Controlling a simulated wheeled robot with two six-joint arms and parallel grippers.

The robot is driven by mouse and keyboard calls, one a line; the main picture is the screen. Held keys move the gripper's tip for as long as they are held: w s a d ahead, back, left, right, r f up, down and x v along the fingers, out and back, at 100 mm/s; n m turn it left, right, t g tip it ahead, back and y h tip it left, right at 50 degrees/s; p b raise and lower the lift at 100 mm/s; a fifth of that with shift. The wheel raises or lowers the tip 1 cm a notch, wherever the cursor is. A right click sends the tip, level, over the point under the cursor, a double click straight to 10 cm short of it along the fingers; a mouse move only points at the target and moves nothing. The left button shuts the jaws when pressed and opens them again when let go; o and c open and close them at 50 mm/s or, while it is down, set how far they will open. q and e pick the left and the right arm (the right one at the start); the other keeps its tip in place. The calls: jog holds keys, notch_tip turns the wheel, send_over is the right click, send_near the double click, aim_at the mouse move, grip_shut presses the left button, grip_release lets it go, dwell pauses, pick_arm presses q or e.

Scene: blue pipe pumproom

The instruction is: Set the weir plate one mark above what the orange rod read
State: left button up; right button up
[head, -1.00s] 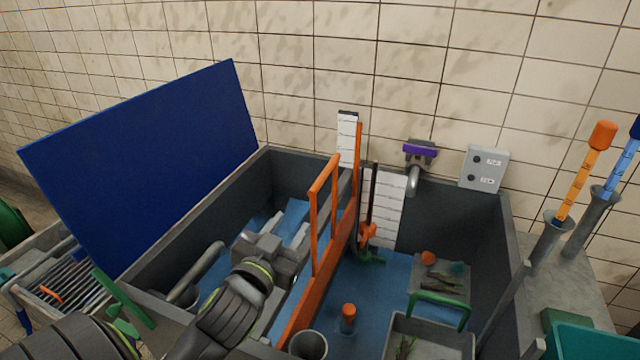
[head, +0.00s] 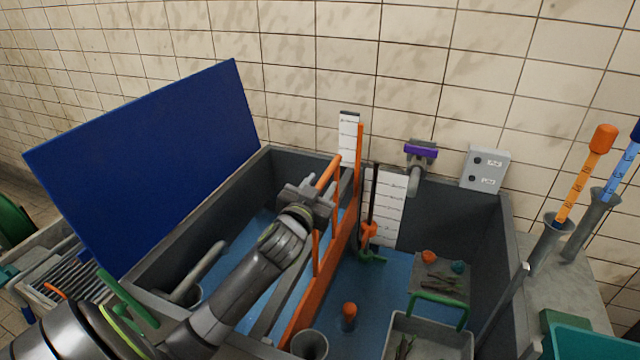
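The orange weir plate (head: 309,301) stands across the middle of the dark grey tank, with an orange handle frame (head: 329,171) on its near side. My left gripper (head: 322,194) is at the top bar of this handle. Its fingers overlap the bar in the picture; whether they are closed on it cannot be told. A white marked scale (head: 348,135) stands at the plate's far end. The orange rod (head: 577,183) with dark marks and an orange knob stands upright, slightly tilted, in a grey tube at the right. My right gripper is out of view.
A blue rod (head: 619,174) stands beside the orange one. A white board (head: 390,205), an orange float (head: 349,312) and a grey basket (head: 440,340) with a green handle are right of the plate. A large blue panel (head: 150,155) rises at left.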

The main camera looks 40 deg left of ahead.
pick_arm(q)
jog(key=shift+w, duration=0.15)
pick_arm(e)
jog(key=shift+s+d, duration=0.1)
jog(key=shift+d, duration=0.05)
pick_arm(q)
grip_shut()
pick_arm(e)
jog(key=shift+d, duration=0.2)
pick_arm(q)
jog(key=shift+f, duration=0.1)
notch_tip(320, 180, down, 5)
jog(key=b, duration=0.2)
jog(key=shift+b, duration=0.4)
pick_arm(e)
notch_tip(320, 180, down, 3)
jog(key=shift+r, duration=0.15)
pick_arm(q)
grip_release()
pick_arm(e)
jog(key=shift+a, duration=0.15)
